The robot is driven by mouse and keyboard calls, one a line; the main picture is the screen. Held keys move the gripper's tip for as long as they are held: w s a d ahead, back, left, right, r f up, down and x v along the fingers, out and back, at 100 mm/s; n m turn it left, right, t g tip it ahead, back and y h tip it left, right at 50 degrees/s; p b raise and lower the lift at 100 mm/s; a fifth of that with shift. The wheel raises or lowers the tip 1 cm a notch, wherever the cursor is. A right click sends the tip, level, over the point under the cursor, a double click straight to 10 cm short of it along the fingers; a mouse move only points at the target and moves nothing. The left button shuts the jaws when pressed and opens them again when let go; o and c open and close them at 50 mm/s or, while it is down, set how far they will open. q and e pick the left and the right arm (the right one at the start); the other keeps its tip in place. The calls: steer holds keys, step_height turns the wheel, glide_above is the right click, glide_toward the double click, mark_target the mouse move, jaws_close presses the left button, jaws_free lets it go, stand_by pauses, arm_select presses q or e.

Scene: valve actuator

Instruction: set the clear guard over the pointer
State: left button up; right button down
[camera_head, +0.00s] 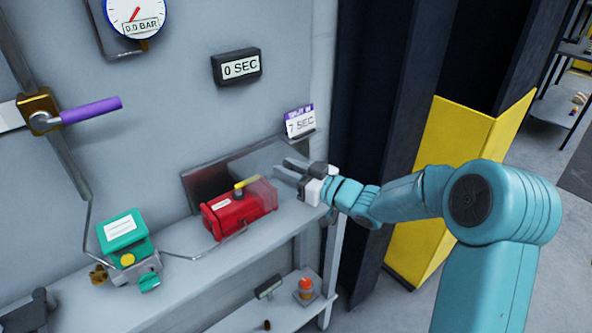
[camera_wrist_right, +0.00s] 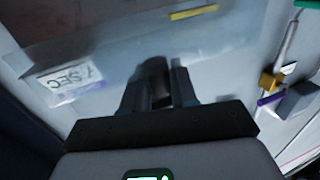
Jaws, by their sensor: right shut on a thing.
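The red actuator (camera_head: 237,211) sits on the grey shelf, with the yellow pointer (camera_head: 246,182) on its top. The pointer also shows as a yellow bar at the top of the right wrist view (camera_wrist_right: 194,12). The clear guard (camera_head: 262,163) is a faint see-through shape around the actuator's upper right; its edges are hard to make out. It also shows as a hazy sheet in the right wrist view (camera_wrist_right: 120,52). My right gripper (camera_head: 281,169) is shut on the guard, right of the pointer. Whether the guard touches the actuator I cannot tell. My left gripper is out of view.
A dark panel (camera_head: 196,184) stands behind the actuator. A 7 SEC card (camera_head: 300,122) and a 0 SEC display (camera_head: 237,67) are on the wall. A green-topped unit (camera_head: 124,236) stands at left on the shelf (camera_head: 190,285), with a thin pipe running towards the actuator.

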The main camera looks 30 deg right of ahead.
steer(key=a+b, duration=0.5)
steer(key=a, duration=0.5)
steer(key=shift+s+a, duration=0.15)
steer(key=shift+s, duration=0.3)
steer(key=c, duration=1.1)
jaws_free()
steer(key=shift+o, duration=0.4)
steer(key=shift+s+a+r, duration=0.1)
steer(key=shift+a+r, duration=0.05)
steer(key=shift+a, duration=0.1)
steer(key=b+v, duration=0.1)
steer(key=v, duration=1.5)
steer(key=shift+d, duration=0.2)
